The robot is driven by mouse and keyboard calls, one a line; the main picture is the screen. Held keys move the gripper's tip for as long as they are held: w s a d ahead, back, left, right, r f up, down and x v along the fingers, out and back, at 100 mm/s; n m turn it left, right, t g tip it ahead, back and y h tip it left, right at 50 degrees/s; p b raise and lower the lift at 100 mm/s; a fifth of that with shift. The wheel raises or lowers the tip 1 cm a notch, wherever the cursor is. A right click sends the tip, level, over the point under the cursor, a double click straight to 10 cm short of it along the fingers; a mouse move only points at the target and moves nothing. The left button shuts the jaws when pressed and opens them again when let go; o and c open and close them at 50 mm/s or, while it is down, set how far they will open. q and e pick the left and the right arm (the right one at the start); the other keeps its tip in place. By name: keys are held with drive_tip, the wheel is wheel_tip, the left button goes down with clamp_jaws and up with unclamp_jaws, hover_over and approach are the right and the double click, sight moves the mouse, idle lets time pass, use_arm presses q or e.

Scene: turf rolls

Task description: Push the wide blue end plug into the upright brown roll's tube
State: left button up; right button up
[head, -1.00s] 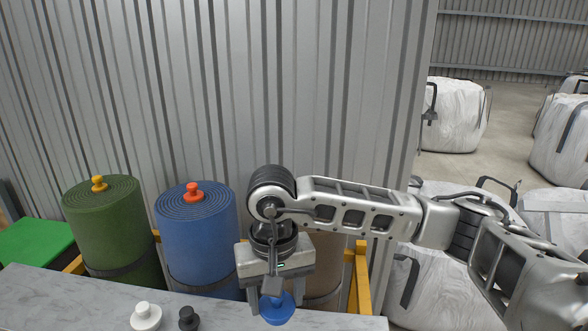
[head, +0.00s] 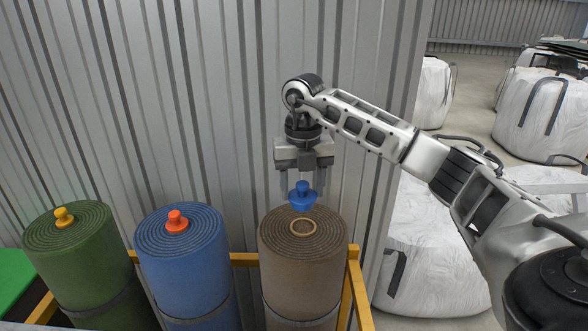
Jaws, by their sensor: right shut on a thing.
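The wide blue end plug (head: 302,204) is in my right gripper (head: 302,190), whose two fingers point down on either side of the plug's knob. The plug is held upright with its wide part down. It appears above the brown roll (head: 303,262), near the far side of its tube opening (head: 303,228), and apart from it. The brown roll stands upright with a pale ring around its open tube. My left gripper is not in view.
A yellow frame (head: 355,285) surrounds the rolls. The corrugated wall (head: 200,100) is close behind. White bags (head: 430,255) stand at right.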

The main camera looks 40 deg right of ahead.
drive_tip(key=shift+w+d+r+m, duration=0.25)
drive_tip(key=shift+d+m, duration=0.2)
drive_tip(key=shift+m, duration=0.45)
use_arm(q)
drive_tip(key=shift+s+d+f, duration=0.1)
use_arm(e)
drive_tip(key=shift+f+b, duration=0.35)
drive_tip(key=shift+f, duration=0.35)
drive_tip(key=b, duration=0.3)
hover_over(304, 216)
drive_tip(key=s+a, duration=0.2)
drive_tip(key=shift+s+a+f, duration=0.1)
drive_tip(key=shift+f, duration=0.95)
drive_tip(key=shift+s+a+f, duration=0.1)
drive_tip(key=shift+f, duration=0.95)
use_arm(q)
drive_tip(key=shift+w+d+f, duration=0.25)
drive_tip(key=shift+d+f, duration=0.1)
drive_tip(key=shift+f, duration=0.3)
use_arm(e)
drive_tip(key=shift+f, duration=0.15)
use_arm(q)
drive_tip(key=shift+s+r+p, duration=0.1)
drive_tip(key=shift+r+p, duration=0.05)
drive_tip(key=shift+p, duration=0.3)
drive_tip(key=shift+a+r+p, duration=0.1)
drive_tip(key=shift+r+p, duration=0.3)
